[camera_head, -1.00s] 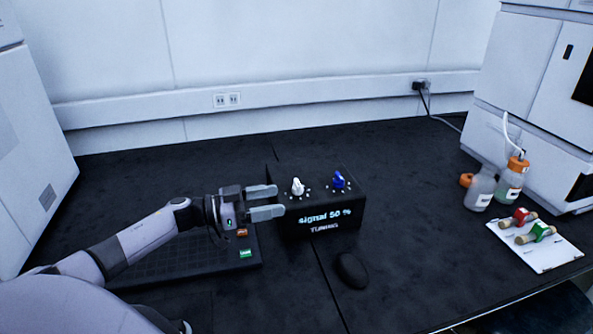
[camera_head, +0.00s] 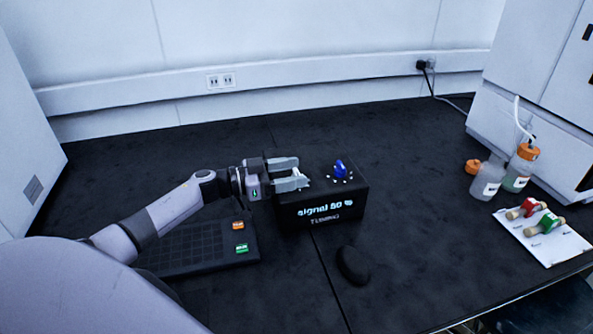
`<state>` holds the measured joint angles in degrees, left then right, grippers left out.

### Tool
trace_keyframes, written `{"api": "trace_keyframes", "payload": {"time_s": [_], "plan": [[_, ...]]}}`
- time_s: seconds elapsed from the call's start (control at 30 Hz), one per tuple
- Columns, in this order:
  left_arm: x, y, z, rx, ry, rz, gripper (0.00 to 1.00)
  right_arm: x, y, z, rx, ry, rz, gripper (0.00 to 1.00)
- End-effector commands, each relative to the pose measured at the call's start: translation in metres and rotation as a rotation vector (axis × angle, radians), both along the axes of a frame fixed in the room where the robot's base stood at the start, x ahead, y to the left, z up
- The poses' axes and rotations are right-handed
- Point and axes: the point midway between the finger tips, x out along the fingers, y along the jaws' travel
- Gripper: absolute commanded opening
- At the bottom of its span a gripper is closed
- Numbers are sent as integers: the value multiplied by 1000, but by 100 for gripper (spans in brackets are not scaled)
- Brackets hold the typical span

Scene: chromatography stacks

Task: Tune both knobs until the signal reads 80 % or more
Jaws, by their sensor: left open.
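The black tuning box (camera_head: 341,213) stands on the dark bench, with a display (camera_head: 325,208) on its front that appears to read "signal 50 %", slightly blurred. The blue knob (camera_head: 341,170) sits on top at the right, clear of the gripper. The white knob (camera_head: 303,178) is on top at the left and mostly hidden by my left gripper. My left gripper (camera_head: 296,176) is open, its fingers at the white knob; I cannot tell whether they touch it. My right gripper is not in view.
A black mouse (camera_head: 353,265) lies in front. Bottles (camera_head: 487,181) and a white card (camera_head: 556,246) with red and green items are at the right. The bench behind the box is clear.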

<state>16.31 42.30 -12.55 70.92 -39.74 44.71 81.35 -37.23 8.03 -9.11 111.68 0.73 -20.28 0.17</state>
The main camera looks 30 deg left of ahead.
Motion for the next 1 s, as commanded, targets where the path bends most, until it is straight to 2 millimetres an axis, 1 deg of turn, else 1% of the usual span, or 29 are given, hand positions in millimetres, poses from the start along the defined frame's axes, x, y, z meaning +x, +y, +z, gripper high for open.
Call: {"api": "trace_keyframes", "payload": {"time_s": [0.03, 0.2, 0.47, 0.5, 0.57, 0.6, 0.63, 0.87, 1.0], "plan": [[4, -3, 1, -2, -1, 1, 66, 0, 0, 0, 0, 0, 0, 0], [11, -10, 0, 0, 0, -1, 66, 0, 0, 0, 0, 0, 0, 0], [12, -10, 0, 1, 1, -1, 66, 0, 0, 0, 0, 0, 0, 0], [12, -10, 0, 1, 1, -1, 53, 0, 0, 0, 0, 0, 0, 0], [11, -10, 0, 1, 1, -1, 33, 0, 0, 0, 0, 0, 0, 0], [11, -10, 0, 1, 1, -1, 20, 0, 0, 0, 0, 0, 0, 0], [11, -10, 0, 1, 1, -1, 15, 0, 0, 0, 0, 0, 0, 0], [11, -10, -1, 1, 0, -10, 15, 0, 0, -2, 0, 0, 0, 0], [12, -9, -2, 4, -2, -45, 15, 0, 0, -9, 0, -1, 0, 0]]}}
